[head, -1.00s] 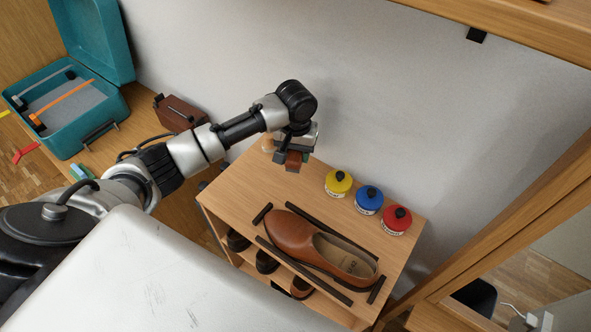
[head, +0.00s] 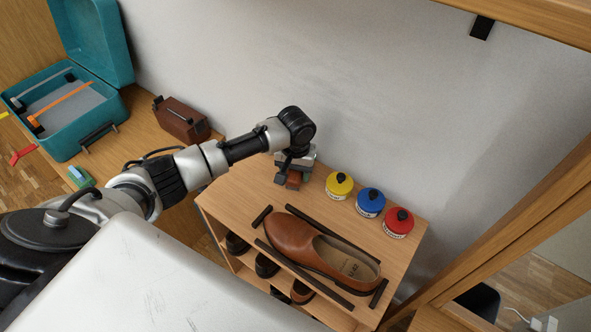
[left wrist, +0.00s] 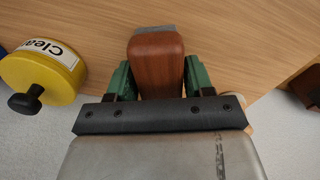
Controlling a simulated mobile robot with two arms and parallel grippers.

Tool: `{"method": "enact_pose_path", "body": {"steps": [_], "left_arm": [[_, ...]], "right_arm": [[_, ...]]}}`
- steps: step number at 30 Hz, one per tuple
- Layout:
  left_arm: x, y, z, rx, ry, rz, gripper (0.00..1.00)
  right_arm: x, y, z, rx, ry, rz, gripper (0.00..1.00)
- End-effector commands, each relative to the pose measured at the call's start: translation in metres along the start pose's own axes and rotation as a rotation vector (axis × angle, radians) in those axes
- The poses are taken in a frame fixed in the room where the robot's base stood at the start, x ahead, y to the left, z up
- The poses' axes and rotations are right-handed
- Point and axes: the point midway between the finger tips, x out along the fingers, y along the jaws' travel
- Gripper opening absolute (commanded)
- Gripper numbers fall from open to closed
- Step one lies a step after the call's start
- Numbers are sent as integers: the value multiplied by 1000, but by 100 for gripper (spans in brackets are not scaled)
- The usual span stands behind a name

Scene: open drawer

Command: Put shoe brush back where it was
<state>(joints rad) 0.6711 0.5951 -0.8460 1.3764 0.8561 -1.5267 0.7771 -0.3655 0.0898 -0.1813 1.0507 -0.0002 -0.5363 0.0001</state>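The shoe brush (left wrist: 156,62) has a reddish-brown wooden body with a strip of grey at its far end in the left wrist view. My left gripper (head: 292,180) is over the far left part of the wooden shelf top (head: 238,190). Its green finger pads (left wrist: 158,80) stand on both sides of the brush and appear shut on it. In the head view the brush shows small and brown under the gripper (head: 294,179). I cannot tell whether it touches the shelf top. My right gripper is out of view.
Yellow (head: 339,185), blue (head: 370,201) and red (head: 398,222) tins stand right of the gripper. A brown shoe (head: 310,250) lies between dark strips in front. A brown box (head: 181,118) and an open teal case (head: 75,120) are left. The wall is close behind.

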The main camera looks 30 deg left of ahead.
Motion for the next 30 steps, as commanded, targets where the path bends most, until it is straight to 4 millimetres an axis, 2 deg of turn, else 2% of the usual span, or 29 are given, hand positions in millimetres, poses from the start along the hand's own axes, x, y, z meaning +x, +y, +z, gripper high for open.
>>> {"method": "enact_pose_path", "body": {"steps": [1,3,11,14,16,24,30], "left_arm": [[0,0,0,0,0,0,60],[0,0,0,0,0,0,70],[-1,0,0,0,0,0,70],[-6,0,0,-1,0,0,70],[-16,0,0,0,1,1,70],[-74,0,-1,0,3,1,70],[-108,0,-1,-1,1,1,70]], "right_arm": [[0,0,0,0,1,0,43],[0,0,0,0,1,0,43],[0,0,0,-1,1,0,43],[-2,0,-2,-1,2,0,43],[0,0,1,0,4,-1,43],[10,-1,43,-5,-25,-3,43],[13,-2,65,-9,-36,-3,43]]}}
